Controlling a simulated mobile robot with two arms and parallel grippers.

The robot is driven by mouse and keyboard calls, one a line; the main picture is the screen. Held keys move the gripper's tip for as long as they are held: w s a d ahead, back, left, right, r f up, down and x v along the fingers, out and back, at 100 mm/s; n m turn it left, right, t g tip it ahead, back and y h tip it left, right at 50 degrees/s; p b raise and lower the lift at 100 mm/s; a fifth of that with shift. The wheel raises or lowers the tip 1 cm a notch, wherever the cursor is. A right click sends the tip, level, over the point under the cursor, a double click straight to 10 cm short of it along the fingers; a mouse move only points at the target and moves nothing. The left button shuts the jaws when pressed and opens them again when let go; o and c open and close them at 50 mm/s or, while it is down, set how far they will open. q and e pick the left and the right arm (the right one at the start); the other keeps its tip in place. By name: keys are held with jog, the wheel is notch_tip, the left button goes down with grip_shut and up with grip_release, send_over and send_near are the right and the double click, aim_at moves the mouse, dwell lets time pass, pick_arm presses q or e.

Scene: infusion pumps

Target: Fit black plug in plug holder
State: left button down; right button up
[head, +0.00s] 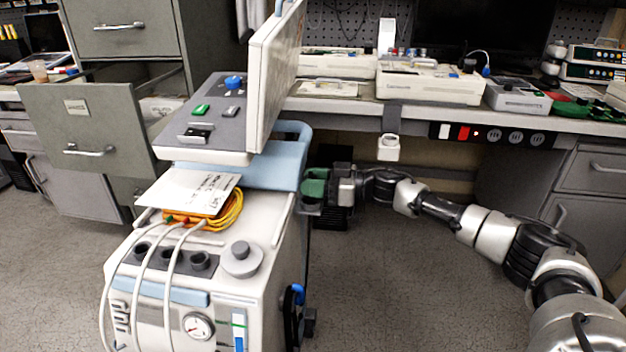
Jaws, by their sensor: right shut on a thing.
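My right gripper (338,187) reaches in from the right, low, with its tip close beside the right side of the medical cart (262,205). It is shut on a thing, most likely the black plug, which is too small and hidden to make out. A green, cup-like part (315,187) is right at the gripper's tip, by the cart's side; it may be the plug holder, but I cannot tell. Whether the held thing touches it is unclear. My left gripper is not in view.
A workbench (440,110) with several devices runs along the back. A white box (388,148) hangs below its edge, beside a black socket strip (490,134). A dark box (335,212) stands behind the gripper. An open drawer (85,135) is at left.

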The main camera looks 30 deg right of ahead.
jog(key=shift+f, duration=1.15)
jog(key=o, duration=1.1)
jog(key=v, duration=1)
jog(key=shift+s+d+p, duration=0.3)
jog(key=shift+p, duration=0.1)
jog(key=shift+a+f, duration=0.1)
jog(key=shift+f, duration=0.05)
